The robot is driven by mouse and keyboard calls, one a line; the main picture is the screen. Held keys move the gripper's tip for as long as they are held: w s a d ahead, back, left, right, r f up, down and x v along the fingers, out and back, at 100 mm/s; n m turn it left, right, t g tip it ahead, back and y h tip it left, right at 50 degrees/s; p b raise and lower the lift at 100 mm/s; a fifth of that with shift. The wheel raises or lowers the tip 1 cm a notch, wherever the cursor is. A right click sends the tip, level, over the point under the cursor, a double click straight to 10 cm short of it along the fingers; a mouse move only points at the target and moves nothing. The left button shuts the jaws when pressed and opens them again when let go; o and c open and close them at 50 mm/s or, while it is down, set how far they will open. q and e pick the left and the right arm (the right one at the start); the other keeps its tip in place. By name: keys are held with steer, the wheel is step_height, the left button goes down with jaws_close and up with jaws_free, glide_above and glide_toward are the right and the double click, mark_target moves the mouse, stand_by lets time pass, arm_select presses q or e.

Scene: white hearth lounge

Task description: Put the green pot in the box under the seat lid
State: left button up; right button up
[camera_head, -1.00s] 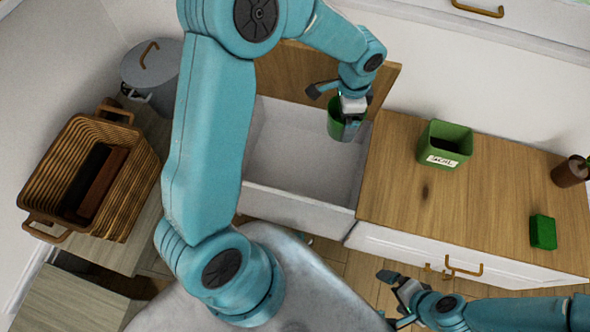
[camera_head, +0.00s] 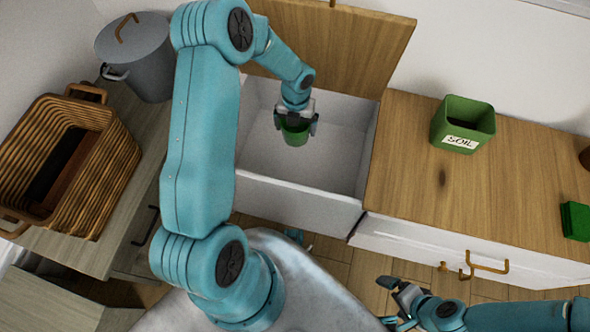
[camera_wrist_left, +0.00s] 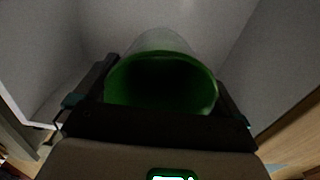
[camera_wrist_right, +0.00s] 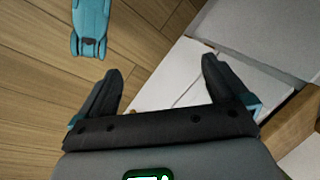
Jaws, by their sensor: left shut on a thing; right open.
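The green pot (camera_head: 295,134) is held in my left gripper (camera_head: 296,122), over the open white box (camera_head: 330,150) under the raised wooden seat lid (camera_head: 345,55). The left wrist view shows the pot's round rim (camera_wrist_left: 160,80) between the two fingers, with the pale box walls around it. I cannot tell whether the pot's base touches the box floor. My right gripper (camera_head: 395,298) is open and empty, low in front of the bench; its spread fingers also show in the right wrist view (camera_wrist_right: 162,85).
A green soil bin (camera_head: 462,128) and a small green block (camera_head: 575,220) stand on the wooden bench top (camera_head: 410,190) to the right. A wicker basket (camera_head: 100,190) and a grey lidded pot (camera_head: 140,65) are at left. The box floor shows no other objects.

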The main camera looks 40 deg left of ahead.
arm_select(q)
steer(key=shift+s+a+f+m, duration=0.1)
steer(key=shift+f+m, duration=0.2)
steer(key=shift+f, duration=0.25)
steer(key=shift+f+b, duration=4)
steer(key=shift+f, duration=5.7)
arm_select(e)
step_height(320, 180, down, 8)
steer(key=w+d, duration=0.1)
steer(key=shift+w+r+m, duration=0.15)
steer(key=shift+m, duration=0.15)
arm_select(q)
steer(key=shift+f, duration=0.15)
steer(key=o, duration=0.9)
steer(key=shift+c, duration=0.2)
arm_select(e)
steer(key=shift+t, duration=0.3)
